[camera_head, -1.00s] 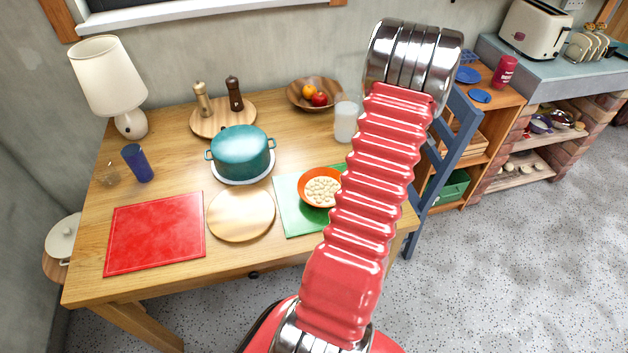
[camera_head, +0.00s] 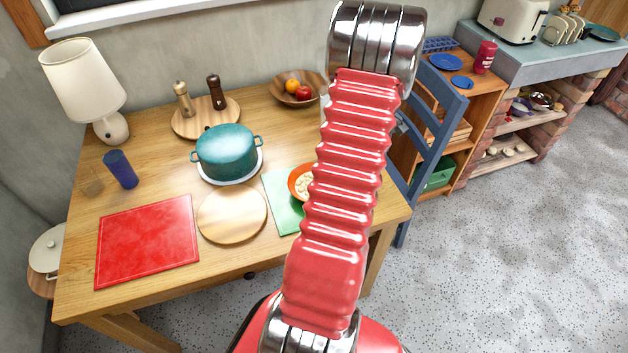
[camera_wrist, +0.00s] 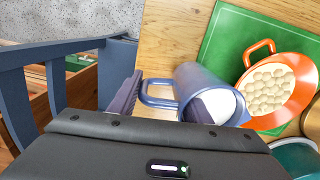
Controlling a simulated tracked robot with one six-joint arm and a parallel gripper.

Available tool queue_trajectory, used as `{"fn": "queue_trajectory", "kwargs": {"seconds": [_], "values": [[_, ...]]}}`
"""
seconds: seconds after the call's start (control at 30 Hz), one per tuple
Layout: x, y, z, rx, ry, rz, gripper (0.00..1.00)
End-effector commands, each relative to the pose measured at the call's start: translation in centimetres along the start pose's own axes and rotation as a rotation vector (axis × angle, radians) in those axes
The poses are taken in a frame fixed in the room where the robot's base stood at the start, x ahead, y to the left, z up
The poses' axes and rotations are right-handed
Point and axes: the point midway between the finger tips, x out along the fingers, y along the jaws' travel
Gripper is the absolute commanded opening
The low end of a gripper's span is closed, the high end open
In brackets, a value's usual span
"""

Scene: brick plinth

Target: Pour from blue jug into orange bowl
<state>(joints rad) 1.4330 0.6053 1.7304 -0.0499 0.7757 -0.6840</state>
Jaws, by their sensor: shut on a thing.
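The blue jug (camera_wrist: 205,88) shows in the wrist view with its handle (camera_wrist: 158,92) to the left and white contents inside its mouth. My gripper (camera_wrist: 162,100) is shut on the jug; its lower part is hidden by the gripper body. The jug is beside the orange bowl (camera_wrist: 302,77), to its left in the wrist view. The bowl holds pale round pieces and sits on a green mat (camera_wrist: 232,38). In the head view my arm covers the jug and gripper, and only the left part of the orange bowl (camera_head: 293,189) shows.
On the table a teal pot (camera_head: 226,150) stands on a white plate, behind a round wooden board (camera_head: 232,215). A red mat (camera_head: 148,243), blue cup (camera_head: 121,169), lamp (camera_head: 84,80) and fruit bowl (camera_head: 283,97) lie around. A blue chair (camera_head: 436,130) stands at the table's right.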

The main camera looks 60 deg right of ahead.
Motion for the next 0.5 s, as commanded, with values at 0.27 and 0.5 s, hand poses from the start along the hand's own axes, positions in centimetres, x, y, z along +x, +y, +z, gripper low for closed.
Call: {"fn": "queue_trajectory", "kwargs": {"seconds": [0.27, 0.5], "values": [[-0.97, -0.46, -0.03, 0.002, 0.003, 0.101, 0.00], [-1.06, -0.52, 0.01, 0.004, 0.002, 0.116, 0.00]]}}
